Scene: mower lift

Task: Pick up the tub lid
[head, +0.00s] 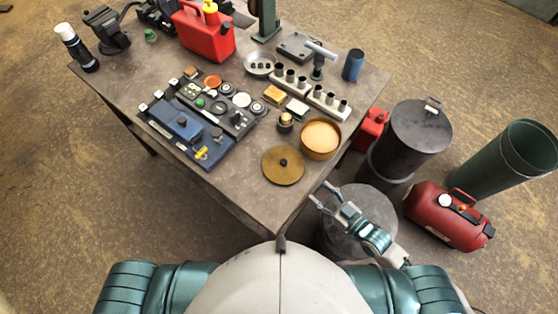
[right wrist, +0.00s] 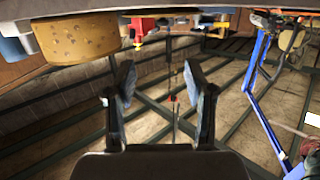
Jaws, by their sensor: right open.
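The tub lid (head: 283,165), a flat brown-gold disc with a small black knob, lies on the workbench (head: 240,190) near its front right corner. The golden round tub (head: 321,138) stands just behind and to the right of it, with pale contents showing. In the right wrist view, a speckled golden thing that looks like the tub (right wrist: 78,38) shows at top left. My right gripper (head: 320,192) is open and empty, off the bench's front right edge, right of and nearer than the lid. Its spread fingers also show in the right wrist view (right wrist: 158,85). My left gripper is out of view.
A blue tool tray (head: 190,130), small parts and a red fuel can (head: 205,32) crowd the bench left of and behind the lid. A grey drum (head: 358,220) stands below my right gripper. A dark lidded bin (head: 415,130), red tank (head: 447,215) and green bin (head: 508,160) stand right.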

